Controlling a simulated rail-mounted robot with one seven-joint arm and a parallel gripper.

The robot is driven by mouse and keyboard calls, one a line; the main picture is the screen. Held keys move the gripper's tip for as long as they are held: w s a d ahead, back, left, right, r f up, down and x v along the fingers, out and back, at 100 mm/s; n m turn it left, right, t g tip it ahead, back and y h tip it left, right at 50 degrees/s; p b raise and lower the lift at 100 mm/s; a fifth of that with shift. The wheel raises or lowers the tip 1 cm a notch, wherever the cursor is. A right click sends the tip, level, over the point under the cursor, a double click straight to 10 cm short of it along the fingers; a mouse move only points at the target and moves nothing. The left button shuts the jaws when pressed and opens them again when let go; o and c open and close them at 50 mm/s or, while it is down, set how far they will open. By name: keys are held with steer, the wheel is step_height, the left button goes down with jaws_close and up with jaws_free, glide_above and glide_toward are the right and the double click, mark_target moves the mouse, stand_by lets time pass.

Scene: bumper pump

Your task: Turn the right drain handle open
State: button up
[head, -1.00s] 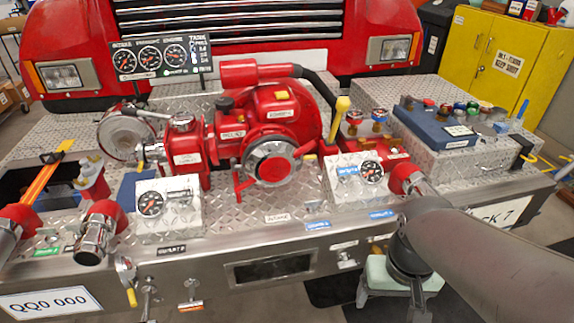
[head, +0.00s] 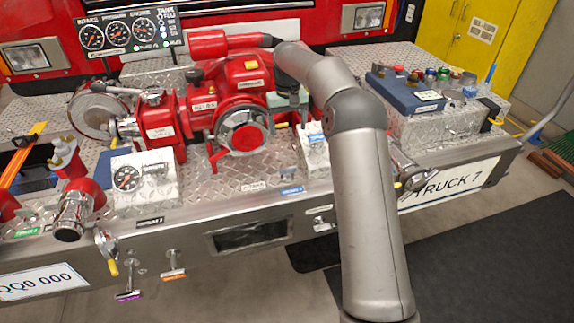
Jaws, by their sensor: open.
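My gripper (head: 291,117) hangs fingers-down above the bumper deck, just right of the red pump (head: 240,85). It is open, with nothing seen between its fingers. Two small T-shaped pull handles hang below the bumper's front face: one with a purple tag (head: 129,295) and, to its right, one with an orange tag (head: 173,274). Another small metal fitting (head: 321,222) sits on the front face further right, close to my arm. The tags are too small to read, so I cannot tell which one is the right drain handle. My arm hides part of the bumper front.
A gauge box (head: 145,182) and a chrome-capped red outlet (head: 72,212) stand on the left deck. A blue case (head: 405,92) lies on the right deck, and a yellow cabinet (head: 475,40) stands behind.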

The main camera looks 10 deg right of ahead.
mark_target(287, 167)
step_height(287, 167, down, 17)
steer(key=shift+p, duration=0.95)
steer(key=c, duration=1)
